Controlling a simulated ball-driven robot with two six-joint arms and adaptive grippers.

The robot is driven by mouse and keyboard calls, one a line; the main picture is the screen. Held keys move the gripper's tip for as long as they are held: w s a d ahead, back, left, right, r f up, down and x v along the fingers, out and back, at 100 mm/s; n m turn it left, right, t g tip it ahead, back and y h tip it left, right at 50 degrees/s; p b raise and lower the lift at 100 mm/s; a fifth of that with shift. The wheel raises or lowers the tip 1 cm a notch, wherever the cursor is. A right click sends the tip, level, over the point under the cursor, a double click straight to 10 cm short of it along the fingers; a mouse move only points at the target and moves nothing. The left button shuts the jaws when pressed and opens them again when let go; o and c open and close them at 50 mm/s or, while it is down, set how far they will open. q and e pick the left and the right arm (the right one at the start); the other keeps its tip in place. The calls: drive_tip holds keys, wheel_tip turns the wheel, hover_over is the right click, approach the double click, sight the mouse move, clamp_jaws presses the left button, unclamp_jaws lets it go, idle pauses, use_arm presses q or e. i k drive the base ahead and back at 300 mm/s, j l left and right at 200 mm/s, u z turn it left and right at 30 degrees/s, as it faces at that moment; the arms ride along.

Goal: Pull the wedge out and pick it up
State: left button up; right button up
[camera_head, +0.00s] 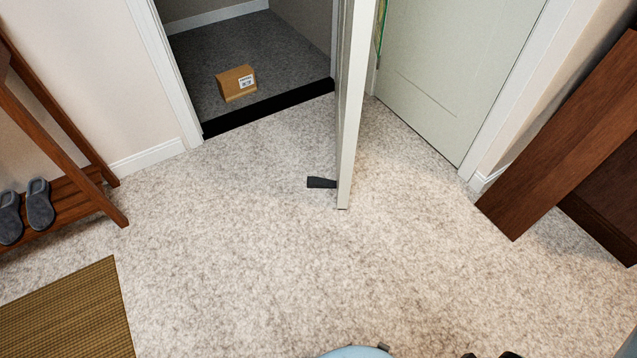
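A small dark grey wedge (320,183) lies on the speckled floor. Its right end meets the bottom of an open white door (349,120), seen nearly edge-on, near the door's free edge; how far it reaches under the door is hidden. The wedge's left end sticks out to the left of the door. Small dark parts show at the bottom edge of the view, but I cannot make out either gripper there.
Behind the open doorway, a cardboard box (236,83) sits on grey carpet past a black threshold (268,108). A wooden rack with grey slippers (40,203) stands left, a woven mat (68,314) lies front left, and wooden furniture (565,140) stands right. The middle floor is clear.

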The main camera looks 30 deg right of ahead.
sight(313, 182)
drive_tip(key=z, duration=0.85)
drive_tip(key=i+j+z, duration=0.25)
drive_tip(key=z, duration=0.2)
drive_tip(key=i+j+z, duration=0.2)
drive_tip(key=z, duration=0.25)
drive_tip(key=i+j+z, duration=0.1)
drive_tip(key=j+z, duration=0.35)
drive_tip(key=i+j+z, duration=0.1)
drive_tip(key=j+z, duration=0.55)
drive_tip(key=j, duration=1.35)
drive_tip(key=j+z, duration=0.2)
drive_tip(key=j, duration=1.35)
drive_tip(key=k, duration=0.05)
